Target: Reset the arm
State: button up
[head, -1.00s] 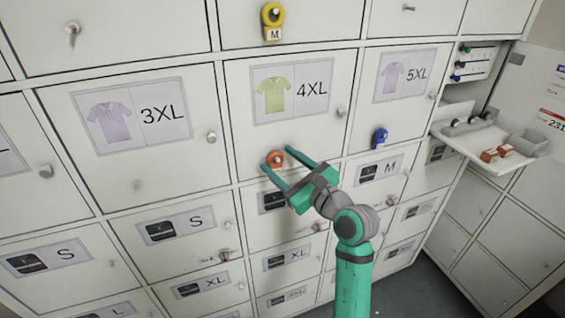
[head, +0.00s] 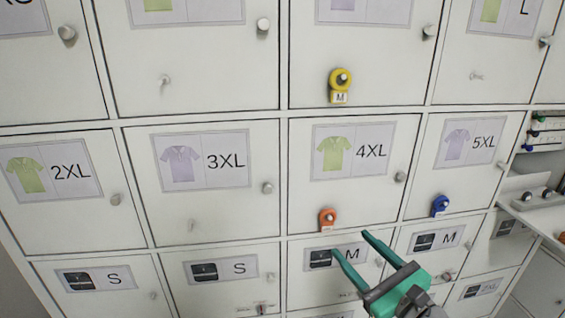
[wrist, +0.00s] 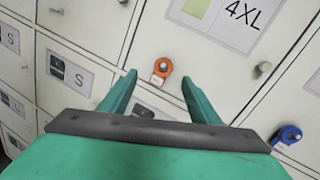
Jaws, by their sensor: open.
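My gripper (head: 350,242) is open, its two teal fingers apart and nothing between them. In the head view it is at the lower right, in front of the locker doors, below the 4XL door (head: 349,190). An orange ring tag (head: 327,217) hangs on a peg at the bottom left of the 4XL door, up and left of the fingertips. In the wrist view the orange tag (wrist: 161,70) shows beyond and between the fingertips, apart from them. My gripper (wrist: 158,78) is also open in that view.
A yellow tag (head: 340,85) marked M hangs on the door above. A blue tag (head: 440,205) hangs on the 5XL door. Round knobs (head: 401,177) and empty pegs stick out from several doors. A shelf (head: 545,210) juts out at the right.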

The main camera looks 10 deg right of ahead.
jog(key=s+a+f+m+t+y, duration=0.25)
jog(key=s+a+m, duration=0.45)
jog(key=a, duration=0.4)
jog(key=s+a+f+m+t+y, duration=0.2)
jog(key=s+a+f+m+t, duration=0.25)
jog(key=a+m, duration=0.45)
jog(key=s+a+f+m+g+h, duration=0.2)
jog(key=s+f+m+g+h, duration=0.7)
jog(key=s+f+m, duration=1.3)
jog(key=s+m+h, duration=0.1)
jog(key=s+m, duration=0.1)
jog(key=m, duration=0.2)
jog(key=shift+s+a+f+m, duration=0.2)
jog(key=shift+s+a+m, duration=0.05)
jog(key=shift+a+m, duration=0.15)
